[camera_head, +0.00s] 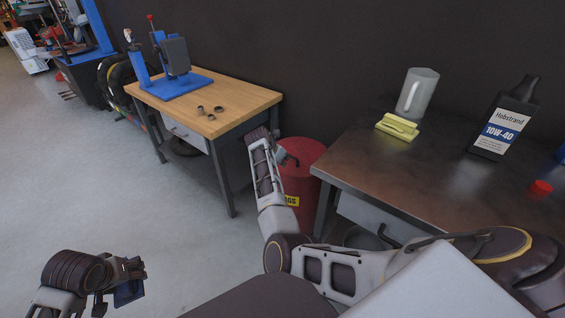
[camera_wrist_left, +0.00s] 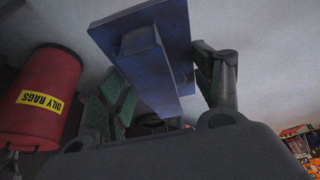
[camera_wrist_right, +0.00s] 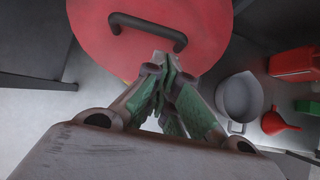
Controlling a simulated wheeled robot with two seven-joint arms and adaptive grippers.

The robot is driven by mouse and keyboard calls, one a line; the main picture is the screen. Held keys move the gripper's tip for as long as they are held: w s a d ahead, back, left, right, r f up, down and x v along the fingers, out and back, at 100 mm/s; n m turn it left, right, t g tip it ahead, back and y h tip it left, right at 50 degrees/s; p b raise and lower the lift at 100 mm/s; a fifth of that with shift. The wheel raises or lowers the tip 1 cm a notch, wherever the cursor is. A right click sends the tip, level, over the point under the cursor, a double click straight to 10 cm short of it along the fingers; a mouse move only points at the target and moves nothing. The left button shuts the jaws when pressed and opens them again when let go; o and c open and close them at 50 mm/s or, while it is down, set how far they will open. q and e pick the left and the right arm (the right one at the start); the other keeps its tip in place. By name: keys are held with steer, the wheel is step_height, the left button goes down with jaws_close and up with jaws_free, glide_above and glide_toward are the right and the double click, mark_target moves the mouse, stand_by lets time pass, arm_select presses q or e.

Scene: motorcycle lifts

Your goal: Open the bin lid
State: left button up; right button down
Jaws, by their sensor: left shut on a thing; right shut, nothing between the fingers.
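The red bin (camera_head: 297,185) stands between the two tables, its yellow label partly covered by my right arm. In the left wrist view the bin (camera_wrist_left: 45,85) shows its "OILY RAGS" label. Its round red lid (camera_wrist_right: 215,25) lies flat on top and looks shut. A dark bar handle (camera_wrist_right: 148,30) crosses the lid. My right gripper (camera_wrist_right: 167,72) is shut and empty, its tips over the lid just beside the handle; contact cannot be told. My left gripper (camera_head: 118,280) is shut on a blue flat piece with a raised block (camera_wrist_left: 150,50), away from the bin.
A wooden-topped bench (camera_head: 235,97) with a blue press stands left of the bin. A dark metal table (camera_head: 350,165) at right holds a jug, a yellow sponge-like block and an oil bottle. A grey pan (camera_wrist_right: 240,97) and red funnel (camera_wrist_right: 278,122) lie near the bin. Floor at left is clear.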

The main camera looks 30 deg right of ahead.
mark_target(291, 166)
arm_select(q)
step_height(291, 166, down, 10)
steer(key=b, duration=0.9)
steer(key=shift+r, duration=0.15)
arm_select(e)
steer(key=shift+x, duration=2.85)
arm_select(q)
steer(key=shift+r, duration=0.1)
